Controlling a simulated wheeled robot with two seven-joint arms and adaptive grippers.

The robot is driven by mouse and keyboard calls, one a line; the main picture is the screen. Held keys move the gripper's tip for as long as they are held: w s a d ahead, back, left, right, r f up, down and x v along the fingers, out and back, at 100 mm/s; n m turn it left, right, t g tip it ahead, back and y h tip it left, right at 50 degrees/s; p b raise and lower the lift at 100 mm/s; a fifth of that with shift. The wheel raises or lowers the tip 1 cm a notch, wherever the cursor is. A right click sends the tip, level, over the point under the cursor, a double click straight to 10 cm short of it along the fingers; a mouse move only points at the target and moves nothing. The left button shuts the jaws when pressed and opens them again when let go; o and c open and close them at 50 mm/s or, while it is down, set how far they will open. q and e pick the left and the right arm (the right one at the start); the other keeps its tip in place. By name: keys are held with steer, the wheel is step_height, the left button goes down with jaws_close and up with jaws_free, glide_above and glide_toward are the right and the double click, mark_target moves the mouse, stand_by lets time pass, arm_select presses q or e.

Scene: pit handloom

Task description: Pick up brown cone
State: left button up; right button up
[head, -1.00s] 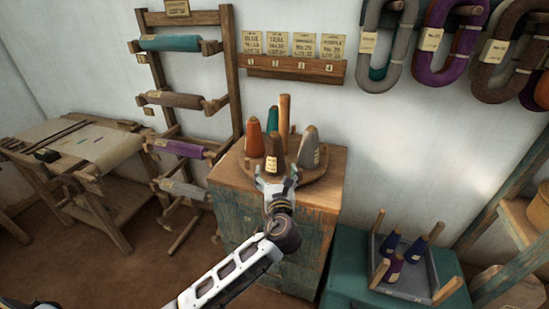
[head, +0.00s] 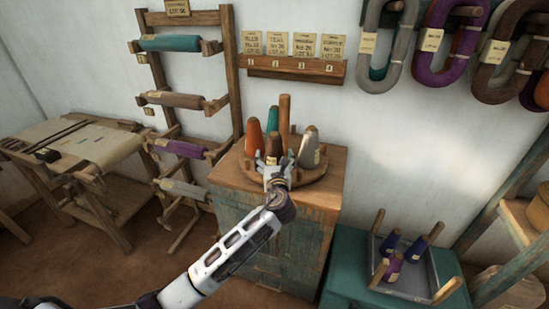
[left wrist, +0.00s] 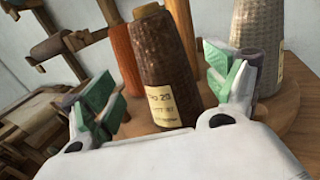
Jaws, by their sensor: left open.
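The brown cone (head: 273,147) stands upright on a round wooden stand (head: 313,174) on top of a wooden cabinet. In the left wrist view the brown cone (left wrist: 160,70) is large, with a paper label reading "No 20". My left gripper (head: 274,162) is open at the front of the cone. In the left wrist view its green-padded fingers (left wrist: 168,88) are spread, one on either side of the cone, with gaps visible. The cone's base is partly hidden by the gripper body. My right gripper is not in view.
An orange cone (head: 253,138), a teal cone (head: 273,119) and a grey cone (head: 309,148) stand close around it, with a wooden post (head: 285,115) behind. A tray (head: 412,280) with purple cones lies at right. A spool rack (head: 158,75) stands at left.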

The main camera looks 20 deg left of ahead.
mark_target(275, 154)
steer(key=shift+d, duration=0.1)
arm_select(q)
steer(key=shift+w, duration=0.3)
steer(key=shift+w+a, duration=0.25)
steer(key=shift+w, duration=0.45)
steer(key=shift+x, duration=1.15)
steer(key=shift+w+a, duration=0.1)
steer(key=shift+w, duration=0.35)
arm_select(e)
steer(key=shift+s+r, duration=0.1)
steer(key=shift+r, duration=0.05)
